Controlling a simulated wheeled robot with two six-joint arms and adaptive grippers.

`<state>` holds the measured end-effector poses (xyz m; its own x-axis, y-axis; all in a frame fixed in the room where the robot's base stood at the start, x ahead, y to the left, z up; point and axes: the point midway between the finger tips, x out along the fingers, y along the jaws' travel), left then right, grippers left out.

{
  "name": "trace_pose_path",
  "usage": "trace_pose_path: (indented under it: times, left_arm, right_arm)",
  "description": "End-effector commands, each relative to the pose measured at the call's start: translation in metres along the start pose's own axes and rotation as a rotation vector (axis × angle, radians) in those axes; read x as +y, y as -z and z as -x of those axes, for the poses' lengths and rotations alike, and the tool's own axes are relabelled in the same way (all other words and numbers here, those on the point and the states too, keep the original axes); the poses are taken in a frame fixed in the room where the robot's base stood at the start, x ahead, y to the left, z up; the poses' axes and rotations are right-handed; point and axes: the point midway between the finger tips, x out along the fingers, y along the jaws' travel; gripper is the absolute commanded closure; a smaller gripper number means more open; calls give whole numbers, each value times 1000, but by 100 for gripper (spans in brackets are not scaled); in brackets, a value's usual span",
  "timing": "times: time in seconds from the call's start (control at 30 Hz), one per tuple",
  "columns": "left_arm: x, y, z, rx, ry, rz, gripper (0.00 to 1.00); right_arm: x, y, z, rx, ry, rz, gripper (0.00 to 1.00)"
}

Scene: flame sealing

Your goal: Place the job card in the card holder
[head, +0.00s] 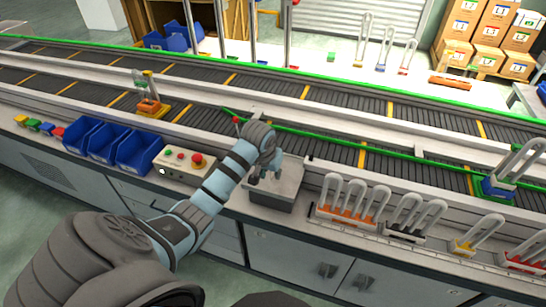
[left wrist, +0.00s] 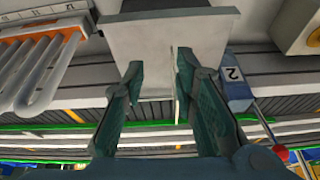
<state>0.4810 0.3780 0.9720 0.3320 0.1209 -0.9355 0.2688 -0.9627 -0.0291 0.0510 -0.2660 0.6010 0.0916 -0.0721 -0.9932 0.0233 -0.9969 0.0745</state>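My left gripper (head: 263,178) is over a grey box (head: 284,188) at the front edge of the conveyor. In the left wrist view its two fingers (left wrist: 158,75) stand apart, in front of that pale box (left wrist: 115,35). A thin pale plate (left wrist: 178,112), seen nearly edge-on, is between the fingers, close to the right one. It may be the job card; its face is hidden. I cannot make out the card holder for sure. An orange carrier (head: 150,106) with a yellow post sits on the conveyor at the left. My right gripper is out of view.
Blue bins (head: 138,153) and a button panel (head: 184,165) are left of the grey box. Racks of clear U-shaped pieces (head: 345,212) are to its right. A blue carrier (head: 497,188) is on the conveyor at the right. A red-knobbed lever (left wrist: 281,152) is close beside the gripper.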

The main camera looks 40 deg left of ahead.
Motion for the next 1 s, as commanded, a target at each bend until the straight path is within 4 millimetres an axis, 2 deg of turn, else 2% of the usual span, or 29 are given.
trace_pose_path:
  times: [0.03, 0.1, 0.17, 0.2, 0.27, 0.4, 0.5, 0.67, 0.9, 1.0]
  left_arm:
    - [-6, 29, 34, 23, -1, 25, 73]
    - [-13, 51, 69, 30, -3, 54, 73]
    - [-16, 58, 80, 30, -3, 67, 73]
    - [-17, 60, 79, 27, -4, 71, 73]
    - [-17, 60, 67, 23, -4, 73, 73]
    - [-17, 61, 26, 23, -5, 73, 73]
    - [-17, 62, 5, 24, -5, 73, 73]
    - [-18, 65, -15, 26, -4, 72, 73]
    - [-21, 71, -56, 26, -3, 71, 73]
    - [-21, 72, -58, 28, -3, 69, 73]
  right_arm:
    - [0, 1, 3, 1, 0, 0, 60]
    - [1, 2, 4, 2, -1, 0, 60]
    - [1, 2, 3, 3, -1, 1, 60]
    - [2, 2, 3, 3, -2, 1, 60]
    - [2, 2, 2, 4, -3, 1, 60]
    - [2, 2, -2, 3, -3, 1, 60]
    - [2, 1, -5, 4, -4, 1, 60]
    - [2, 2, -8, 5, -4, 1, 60]
    - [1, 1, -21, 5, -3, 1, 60]
    - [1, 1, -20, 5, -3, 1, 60]
